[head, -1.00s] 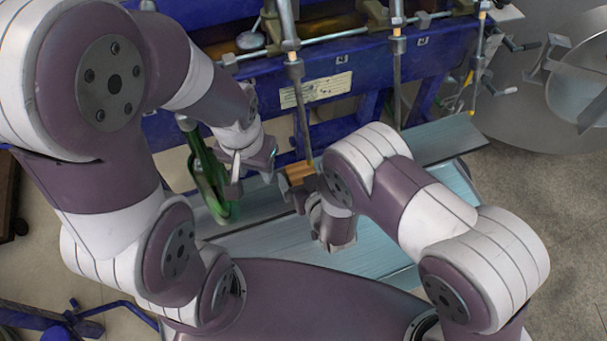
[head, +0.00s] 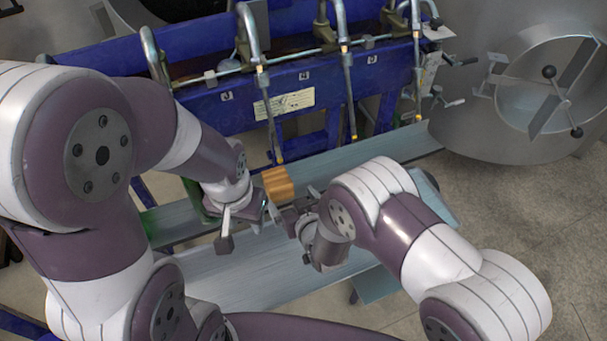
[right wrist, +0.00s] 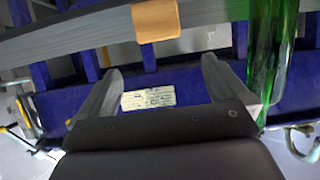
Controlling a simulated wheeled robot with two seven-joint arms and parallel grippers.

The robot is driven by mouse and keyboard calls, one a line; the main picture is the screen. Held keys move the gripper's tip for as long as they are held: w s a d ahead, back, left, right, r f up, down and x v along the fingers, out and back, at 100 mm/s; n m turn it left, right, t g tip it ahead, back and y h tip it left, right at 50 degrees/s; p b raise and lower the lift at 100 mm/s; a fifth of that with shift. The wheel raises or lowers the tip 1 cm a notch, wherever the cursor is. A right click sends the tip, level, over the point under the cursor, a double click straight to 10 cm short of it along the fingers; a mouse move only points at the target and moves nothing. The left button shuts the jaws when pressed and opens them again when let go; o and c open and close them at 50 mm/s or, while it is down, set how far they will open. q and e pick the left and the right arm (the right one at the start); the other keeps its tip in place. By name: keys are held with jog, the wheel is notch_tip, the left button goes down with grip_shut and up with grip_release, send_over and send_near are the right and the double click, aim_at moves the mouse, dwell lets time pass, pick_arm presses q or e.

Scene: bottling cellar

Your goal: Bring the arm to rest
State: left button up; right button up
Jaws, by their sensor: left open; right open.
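My left gripper (head: 246,226) is open and empty in the head view, low over the grey-blue board. My right gripper (head: 296,214) is just to its right, with its arm folded in from the right. In the right wrist view the right gripper (right wrist: 162,78) has its two fingers wide apart with nothing between them. An orange-brown block (head: 278,184) sits at the board's far side, just beyond the right gripper. It also shows in the right wrist view (right wrist: 156,19), apart from the fingers.
A blue bottling frame (head: 210,98) with metal spouts and a label plate (head: 284,104) stands behind the long board (head: 235,277). A green bottle, mostly hidden by my left arm, shows in the right wrist view (right wrist: 272,62). A steel tank (head: 548,95) is at right; floor is clear at lower right.

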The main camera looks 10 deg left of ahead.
jog(key=s+d+f+g+h, duration=0.4)
jog(key=s+d+f+g, duration=0.1)
jog(key=s+d+g, duration=0.15)
jog(key=s+d+r+m+g+h+p, duration=0.1)
jog(key=s+d+r+m+p, duration=0.2)
jog(key=d+r, duration=0.9)
jog(key=s+d+r+m+g+h+p, duration=0.2)
jog(key=s+d+r+m+p, duration=0.1)
jog(key=d+r, duration=0.9)
notch_tip(320, 180, up, 3)
jog(key=shift+s+d+f+m+p, duration=0.25)
jog(key=shift+s+p, duration=0.45)
jog(key=shift+p, duration=0.5)
jog(key=shift+s+a+r, duration=0.1)
